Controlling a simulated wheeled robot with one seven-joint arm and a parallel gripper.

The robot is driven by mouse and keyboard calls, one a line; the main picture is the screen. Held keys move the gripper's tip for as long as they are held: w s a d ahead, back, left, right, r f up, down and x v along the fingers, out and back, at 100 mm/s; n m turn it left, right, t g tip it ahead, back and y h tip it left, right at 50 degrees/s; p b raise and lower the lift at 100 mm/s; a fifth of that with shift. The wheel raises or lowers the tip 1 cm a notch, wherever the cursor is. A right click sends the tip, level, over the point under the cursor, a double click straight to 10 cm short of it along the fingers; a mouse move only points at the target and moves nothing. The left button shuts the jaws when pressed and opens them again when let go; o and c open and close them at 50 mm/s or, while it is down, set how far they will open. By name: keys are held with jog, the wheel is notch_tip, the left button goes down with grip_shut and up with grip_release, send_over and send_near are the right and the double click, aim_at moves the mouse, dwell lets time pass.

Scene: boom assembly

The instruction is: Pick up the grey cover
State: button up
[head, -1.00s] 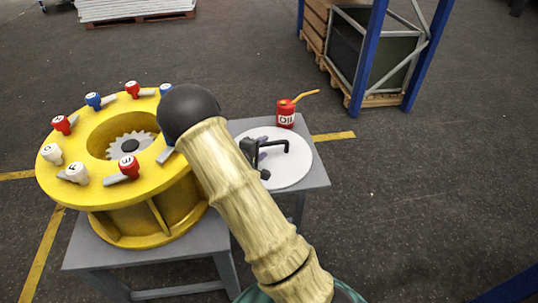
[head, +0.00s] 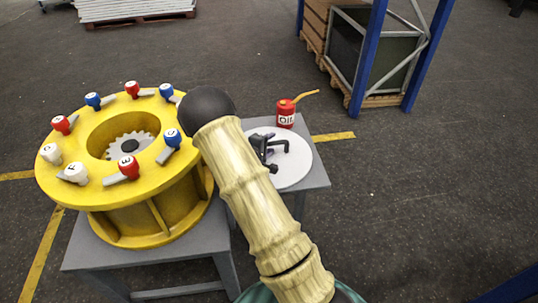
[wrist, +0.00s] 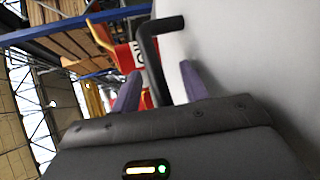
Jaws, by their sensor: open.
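The grey cover (head: 292,172) is a pale round disc lying flat on the small grey table. A black bent handle (head: 279,142) stands up from it. My gripper (head: 264,149) is low over the disc at the handle, partly hidden by my arm. In the wrist view the gripper (wrist: 158,88) has its two purple fingers apart, with the black handle (wrist: 152,62) in the gap between them. The pale cover face (wrist: 235,50) fills the right side there. I cannot tell whether a finger touches the handle.
A red oil can (head: 286,116) with a yellow spout stands just behind the cover. A large yellow drum (head: 140,222) with red, blue and white knobs stands left, close to my arm. A blue rack (head: 369,60) stands back right. Floor to the right is clear.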

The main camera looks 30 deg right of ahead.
jog(key=shift+c, duration=0.4)
grip_shut()
dwell(0.9)
jog(key=shift+w+r, duration=0.1)
jog(key=shift+r, duration=0.05)
